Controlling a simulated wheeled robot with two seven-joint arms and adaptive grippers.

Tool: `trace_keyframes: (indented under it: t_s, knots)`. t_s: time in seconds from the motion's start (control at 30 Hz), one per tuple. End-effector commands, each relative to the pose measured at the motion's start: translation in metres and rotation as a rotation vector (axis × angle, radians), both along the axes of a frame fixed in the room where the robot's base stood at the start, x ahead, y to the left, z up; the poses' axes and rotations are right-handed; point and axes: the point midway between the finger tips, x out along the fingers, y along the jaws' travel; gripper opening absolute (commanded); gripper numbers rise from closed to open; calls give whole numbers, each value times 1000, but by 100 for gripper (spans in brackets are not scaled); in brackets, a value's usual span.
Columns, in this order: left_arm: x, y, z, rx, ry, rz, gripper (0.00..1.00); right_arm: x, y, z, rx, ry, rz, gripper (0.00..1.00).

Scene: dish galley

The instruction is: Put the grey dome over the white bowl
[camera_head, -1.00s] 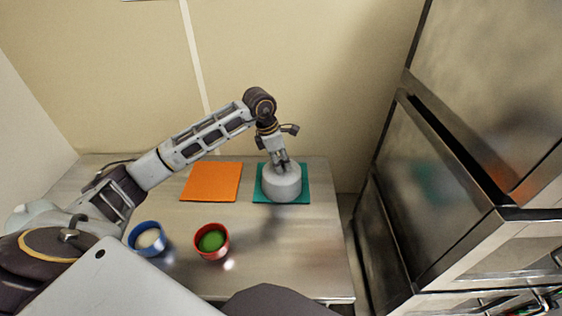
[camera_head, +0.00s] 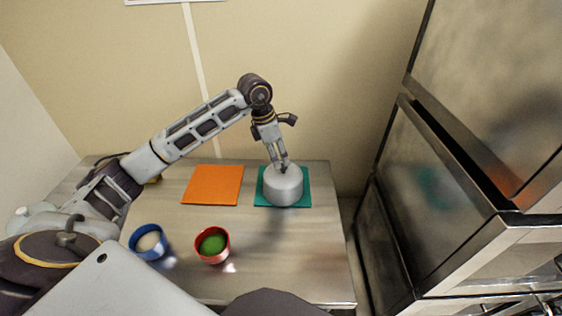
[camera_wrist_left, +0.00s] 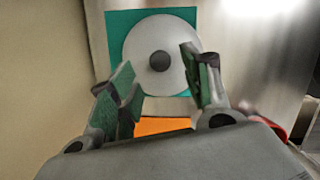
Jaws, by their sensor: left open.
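The grey dome (camera_head: 283,187), a round light-grey cover with a dark knob, sits on the teal mat (camera_head: 306,199). In the left wrist view the dome (camera_wrist_left: 182,40) shows from above, with its knob (camera_wrist_left: 160,61) near the middle. My left gripper (camera_head: 282,163) is just above the dome. In the left wrist view its fingers (camera_wrist_left: 157,66) are spread apart, on either side of the knob in the picture, with nothing held. No white bowl shows; whether one is under the dome cannot be seen. My right gripper is not in view.
An orange mat (camera_head: 212,185) lies left of the teal mat. A blue bowl (camera_head: 136,247) with pale contents and a red bowl (camera_head: 215,258) with green contents stand nearer on the metal table (camera_head: 285,260). Steel cabinets (camera_head: 470,200) stand at the right, a wall behind.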

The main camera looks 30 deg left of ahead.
Motion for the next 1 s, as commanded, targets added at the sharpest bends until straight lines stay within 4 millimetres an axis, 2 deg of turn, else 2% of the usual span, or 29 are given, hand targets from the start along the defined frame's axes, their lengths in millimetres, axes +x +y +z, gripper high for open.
trace_keyframes:
  t_s: [0.2,0.43,0.63,1.0]
  knots:
    - [-5,7,33,0,-4,1,48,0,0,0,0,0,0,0]
    - [-10,12,58,1,-2,1,48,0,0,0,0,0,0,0]
    - [-12,14,67,0,-1,0,48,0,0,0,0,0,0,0]
    - [-12,14,68,-1,-1,0,48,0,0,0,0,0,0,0]
